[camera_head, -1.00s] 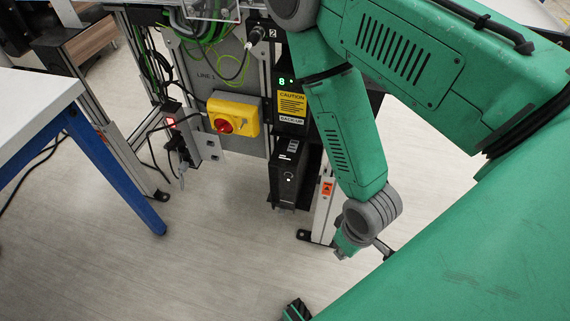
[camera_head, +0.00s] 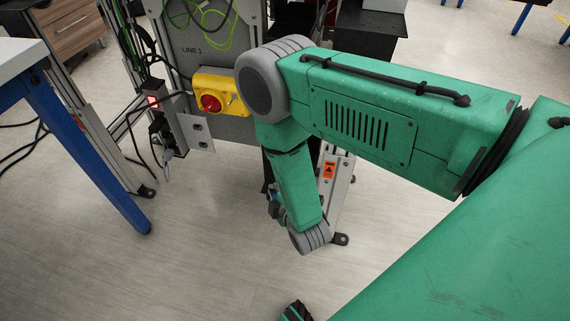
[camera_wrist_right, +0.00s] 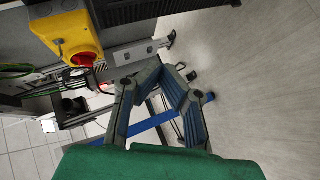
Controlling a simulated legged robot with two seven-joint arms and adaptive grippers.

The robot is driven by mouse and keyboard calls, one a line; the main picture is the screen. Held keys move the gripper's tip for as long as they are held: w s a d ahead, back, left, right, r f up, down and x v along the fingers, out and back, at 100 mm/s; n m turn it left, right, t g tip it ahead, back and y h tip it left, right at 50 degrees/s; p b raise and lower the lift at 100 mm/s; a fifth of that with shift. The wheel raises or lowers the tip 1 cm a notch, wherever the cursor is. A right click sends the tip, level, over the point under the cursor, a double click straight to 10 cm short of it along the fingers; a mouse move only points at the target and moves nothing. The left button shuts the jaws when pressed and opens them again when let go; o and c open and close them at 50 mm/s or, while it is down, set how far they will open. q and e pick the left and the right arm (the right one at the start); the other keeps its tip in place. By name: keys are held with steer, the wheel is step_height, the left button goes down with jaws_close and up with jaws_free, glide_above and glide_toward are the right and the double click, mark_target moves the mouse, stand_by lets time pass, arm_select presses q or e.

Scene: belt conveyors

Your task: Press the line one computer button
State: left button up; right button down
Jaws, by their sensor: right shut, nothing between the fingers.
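The black line one computer, a tower on the stand below the LINE 1 panel (camera_head: 205,62) in the earlier head view, is now mostly hidden behind my right arm. Its button cannot be seen. My right gripper (camera_head: 273,205) is partly hidden by my forearm, low in front of the stand. In the right wrist view the right gripper (camera_wrist_right: 165,72) is shut and empty, its fingertips together. A black ribbed surface (camera_wrist_right: 135,10) lies beyond the fingers at the top; I cannot tell if it is the computer. My left gripper is not in view.
A yellow box with a red rotary switch (camera_head: 218,95) is on the panel, near my right elbow; it also shows in the right wrist view (camera_wrist_right: 70,38). A blue-legged table (camera_head: 90,150) stands at left. The floor (camera_head: 200,240) in front is clear.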

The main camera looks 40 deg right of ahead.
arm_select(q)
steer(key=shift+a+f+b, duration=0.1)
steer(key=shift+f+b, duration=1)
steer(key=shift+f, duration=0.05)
arm_select(e)
steer(key=w+d, duration=0.5)
steer(key=d, duration=0.1)
steer(key=shift+w+d, duration=0.35)
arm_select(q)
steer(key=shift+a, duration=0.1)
arm_select(e)
steer(key=shift+a+r, duration=0.1)
steer(key=shift+a, duration=0.05)
stand_by(0.3)
steer(key=shift+w+d, duration=0.25)
steer(key=shift+d, duration=0.1)
